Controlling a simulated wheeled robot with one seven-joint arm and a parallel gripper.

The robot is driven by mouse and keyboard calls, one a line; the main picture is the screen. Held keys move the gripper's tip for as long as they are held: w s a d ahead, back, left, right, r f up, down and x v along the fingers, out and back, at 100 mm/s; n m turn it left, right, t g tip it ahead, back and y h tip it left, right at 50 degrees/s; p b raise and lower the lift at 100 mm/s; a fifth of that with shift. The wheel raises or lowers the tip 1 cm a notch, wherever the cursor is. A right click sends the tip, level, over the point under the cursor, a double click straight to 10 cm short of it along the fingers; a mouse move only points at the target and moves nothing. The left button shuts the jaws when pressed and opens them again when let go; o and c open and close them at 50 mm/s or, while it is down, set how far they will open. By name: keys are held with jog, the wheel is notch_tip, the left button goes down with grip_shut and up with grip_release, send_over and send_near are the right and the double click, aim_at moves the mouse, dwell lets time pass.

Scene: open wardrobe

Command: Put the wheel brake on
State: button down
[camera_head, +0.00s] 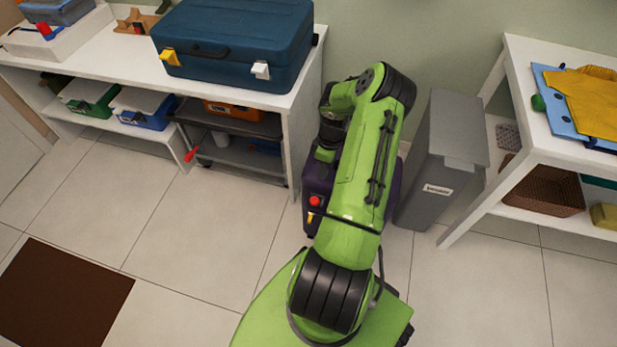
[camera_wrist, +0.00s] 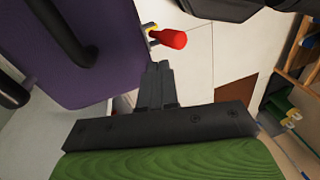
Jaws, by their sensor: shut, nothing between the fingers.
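A purple wheeled-looking case (camera_head: 318,178) stands on the floor behind my arm. It has a red knob (camera_head: 315,201) and a small yellow part (camera_head: 311,216) on its near side. In the wrist view, the purple body (camera_wrist: 90,75) fills the upper left, with the red knob (camera_wrist: 172,39) and yellow piece (camera_wrist: 150,28) at its edge. I cannot tell for sure which part is the wheel brake or how it is set. My gripper (camera_wrist: 160,68) is shut and empty, its tips close below the red knob; contact is unclear. My arm hides the gripper in the head view.
A grey bin (camera_head: 440,160) stands close to the right of the purple case. A white table with a blue toolbox (camera_head: 235,45) is at left, with a dark trolley (camera_head: 235,150) under it, showing a red lever (camera_head: 192,154). A white shelf (camera_head: 520,140) is at right.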

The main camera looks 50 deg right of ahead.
aim_at(320, 188)
jog(key=f+b, duration=0.1)
jog(key=f, duration=0.2)
jog(key=a+f, duration=0.1)
jog(key=f, duration=0.2)
jog(key=f+b, duration=0.1)
jog(key=f, duration=0.1)
jog(key=shift+a+f+b, duration=0.3)
jog(key=shift+a+f, duration=0.05)
jog(key=shift+f, duration=0.05)
jog(key=shift+s+a+r, duration=0.1)
